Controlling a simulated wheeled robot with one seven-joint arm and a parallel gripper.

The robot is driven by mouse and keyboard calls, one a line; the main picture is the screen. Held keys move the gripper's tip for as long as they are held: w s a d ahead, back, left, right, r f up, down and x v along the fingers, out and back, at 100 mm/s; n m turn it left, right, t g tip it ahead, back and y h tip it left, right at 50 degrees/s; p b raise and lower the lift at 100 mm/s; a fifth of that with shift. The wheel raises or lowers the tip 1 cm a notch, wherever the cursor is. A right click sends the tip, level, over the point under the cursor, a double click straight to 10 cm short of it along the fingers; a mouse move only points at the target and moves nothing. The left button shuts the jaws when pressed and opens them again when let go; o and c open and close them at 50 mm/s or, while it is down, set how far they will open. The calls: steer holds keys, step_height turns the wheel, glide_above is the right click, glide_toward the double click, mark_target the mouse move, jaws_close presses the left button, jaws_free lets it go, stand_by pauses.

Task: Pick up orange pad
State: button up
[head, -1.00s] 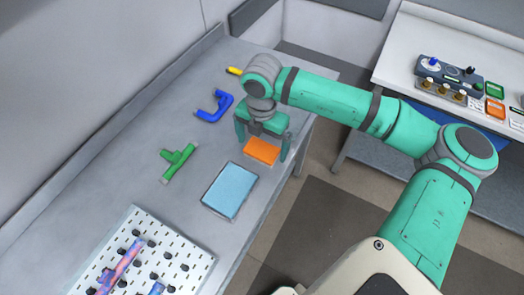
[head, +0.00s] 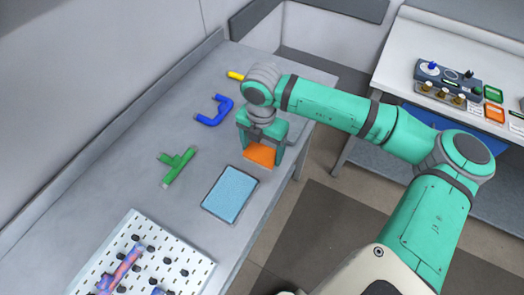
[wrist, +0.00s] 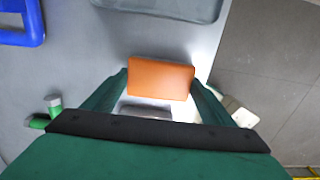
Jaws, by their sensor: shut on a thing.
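The orange pad (head: 259,155) is a flat block between the fingers of my gripper (head: 261,158), near the right edge of the grey bench. In the wrist view the pad (wrist: 160,78) shows whole between the two green fingers (wrist: 160,84), one at its left end and one at its right end. The gripper is shut on it. I cannot tell whether the pad touches the bench or hangs just above it.
A light blue pad (head: 230,194) lies just in front on the bench. A green tee pipe (head: 177,166), a blue bent pipe (head: 214,110) and a yellow piece (head: 236,75) lie to the left. A white pegboard (head: 190,254) is nearest. Floor lies right of the bench.

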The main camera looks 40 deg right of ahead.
steer(key=shift+r, duration=0.4)
steer(key=s+d+r, duration=0.2)
steer(key=s+r, duration=0.9)
steer(key=s, duration=0.2)
steer(key=shift+s+d+r, duration=0.3)
steer(key=shift+s+r, duration=0.05)
steer(key=o, duration=0.3)
steer(key=shift+s, duration=0.1)
steer(key=shift+c, duration=0.7)
